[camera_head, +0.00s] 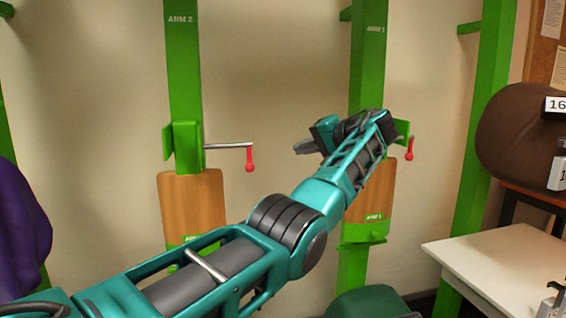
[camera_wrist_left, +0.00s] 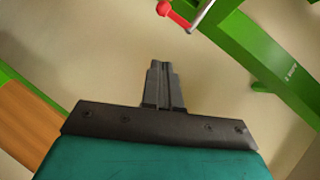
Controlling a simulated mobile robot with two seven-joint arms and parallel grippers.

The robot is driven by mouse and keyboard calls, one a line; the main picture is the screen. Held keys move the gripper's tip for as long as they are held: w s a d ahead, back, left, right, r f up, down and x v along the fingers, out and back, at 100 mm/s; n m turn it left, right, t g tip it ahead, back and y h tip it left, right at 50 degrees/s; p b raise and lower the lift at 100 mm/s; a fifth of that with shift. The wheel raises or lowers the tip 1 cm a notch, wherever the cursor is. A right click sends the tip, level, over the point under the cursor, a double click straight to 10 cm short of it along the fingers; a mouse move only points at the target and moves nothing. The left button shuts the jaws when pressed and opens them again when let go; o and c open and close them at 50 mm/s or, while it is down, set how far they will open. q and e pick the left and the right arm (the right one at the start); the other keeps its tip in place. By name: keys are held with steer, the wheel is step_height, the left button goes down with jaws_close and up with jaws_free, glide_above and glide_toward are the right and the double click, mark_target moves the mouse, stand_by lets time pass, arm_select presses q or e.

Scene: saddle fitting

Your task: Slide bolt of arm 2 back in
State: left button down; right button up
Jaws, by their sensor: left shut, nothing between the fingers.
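The green post labelled ARM 2 (camera_head: 184,70) stands left of centre in the head view, with a green bracket (camera_head: 187,148) on it. The bolt of arm 2 (camera_head: 228,145) is a thin metal rod sticking out to the right from this bracket, with a red knob (camera_head: 250,160) hanging at its outer end. My left gripper (camera_head: 300,147) is shut and empty, to the right of the knob and apart from it. Its closed fingers (camera_wrist_left: 160,85) show in the left wrist view, below a red knob (camera_wrist_left: 165,8) on a metal rod. My right gripper is not in view.
A second green post (camera_head: 368,60) with a red-knobbed bolt (camera_head: 409,150) stands behind my left wrist. Wooden boards hang below the brackets. A white table (camera_head: 490,262) and a brown padded roll (camera_head: 515,130) are at right. Something purple (camera_head: 20,225) is at left.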

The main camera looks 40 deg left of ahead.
arm_select(q)
steer(key=s+f+p+x, duration=0.1)
steer(key=s+x, duration=0.1)
steer(key=x, duration=1)
steer(key=shift+s+a+f+p, duration=0.2)
steer(key=shift+s+a+p, duration=0.1)
steer(key=shift+p, duration=0.1)
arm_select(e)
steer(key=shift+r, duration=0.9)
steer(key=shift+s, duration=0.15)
